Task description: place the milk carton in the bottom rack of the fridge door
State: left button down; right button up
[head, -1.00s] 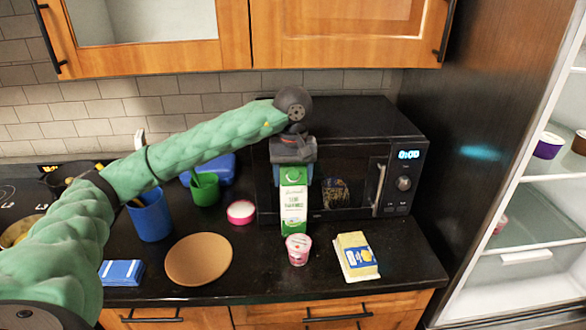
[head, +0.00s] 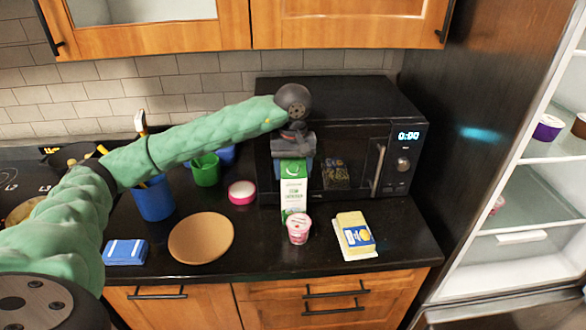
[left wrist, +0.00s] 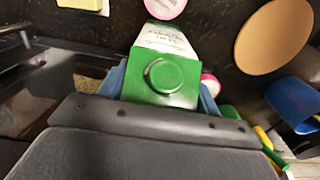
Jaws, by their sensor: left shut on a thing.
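The green and white milk carton (head: 294,192) stands upright in front of the microwave, its lower part just behind a pink yogurt cup. My left gripper (head: 293,165) is shut on the carton's top from above. In the left wrist view the carton's green cap (left wrist: 164,75) shows between the blue finger pads of the left gripper (left wrist: 160,85). Whether its base touches the counter I cannot tell. The open fridge (head: 540,190) is at the right, with lit shelves. The fridge door's bottom rack cannot be made out. My right gripper is not in view.
The yogurt cup (head: 298,229) and a butter pack (head: 355,236) are close to the carton. A brown plate (head: 201,237), blue box (head: 126,252) and pink-rimmed tub (head: 242,192) lie to the left. The microwave (head: 345,150) stands behind. The fridge's dark side (head: 480,120) borders the counter.

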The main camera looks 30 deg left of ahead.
pick_arm(q)
jog(key=c, duration=0.6)
grip_release()
jog(key=shift+o, duration=1.4)
jog(key=shift+r, duration=0.1)
